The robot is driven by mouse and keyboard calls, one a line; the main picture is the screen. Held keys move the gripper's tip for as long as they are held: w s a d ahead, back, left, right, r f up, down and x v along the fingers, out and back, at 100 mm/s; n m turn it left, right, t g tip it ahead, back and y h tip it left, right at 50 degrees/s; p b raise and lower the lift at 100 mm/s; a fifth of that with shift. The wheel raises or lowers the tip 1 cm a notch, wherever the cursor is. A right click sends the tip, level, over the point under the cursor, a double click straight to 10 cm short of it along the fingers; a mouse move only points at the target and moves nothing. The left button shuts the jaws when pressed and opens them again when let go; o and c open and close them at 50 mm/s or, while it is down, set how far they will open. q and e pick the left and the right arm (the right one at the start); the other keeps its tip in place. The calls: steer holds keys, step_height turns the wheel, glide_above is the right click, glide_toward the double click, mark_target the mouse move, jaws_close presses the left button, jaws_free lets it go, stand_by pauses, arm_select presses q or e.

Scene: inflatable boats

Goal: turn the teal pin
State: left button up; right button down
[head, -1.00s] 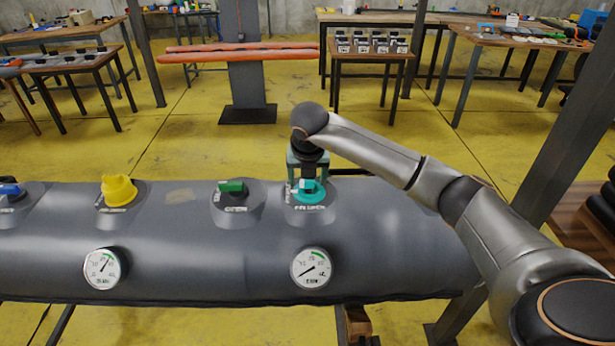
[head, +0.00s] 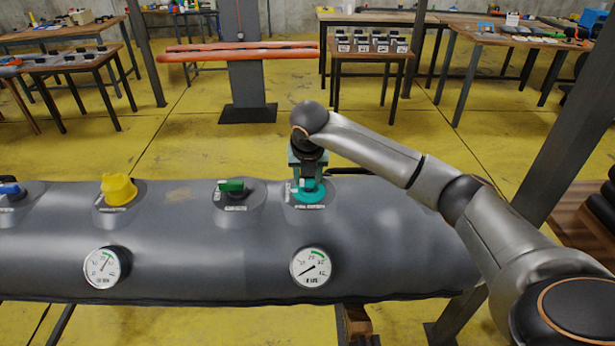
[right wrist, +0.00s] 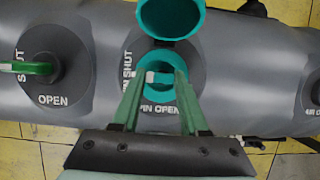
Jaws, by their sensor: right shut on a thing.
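The teal pin (head: 309,196) sits in a round dark collar on top of the grey inflatable tube. My right gripper (head: 309,180) reaches down onto the pin from above. In the wrist view the green fingers of my right gripper (right wrist: 155,82) stand either side of the pin's middle, shut on it. My left gripper is not in view.
An open teal cap (right wrist: 170,17) lies beyond the pin. A green-handled valve (head: 232,186), a yellow knob (head: 118,190) and a blue-handled valve (head: 10,189) stand left along the tube (head: 210,260). Two gauges (head: 311,267) (head: 102,267) face front. Tables stand behind.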

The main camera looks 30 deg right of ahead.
steer(key=n+y+b, duration=0.1)
steer(key=n+b, duration=0.1)
steer(key=n, duration=0.1)
steer(key=shift+d+f+t, duration=0.1)
steer(key=shift+d+t, duration=0.05)
steer(key=shift+t, duration=0.15)
steer(key=n, duration=0.2)
steer(key=n+y+b, duration=0.1)
steer(key=n, duration=0.1)
steer(key=shift+s+d+y+b, duration=0.1)
steer(key=shift+s+y+b, duration=0.05)
steer(key=shift+y+b, duration=0.15)
steer(key=n+y, duration=0.1)
steer(key=n, duration=0.3)
steer(key=shift+d+r+n+y, duration=0.1)
steer(key=shift+r+n+y, duration=0.1)
steer(key=shift+n+y, duration=0.15)
steer(key=n+g+y, duration=0.1)
steer(key=n, duration=0.2)
steer(key=n+g+y, duration=0.1)
steer(key=n, duration=0.2)
steer(key=shift+d+p, duration=0.15)
steer(key=shift+p, duration=0.2)
steer(key=shift+c, duration=2.1)
jaws_free()
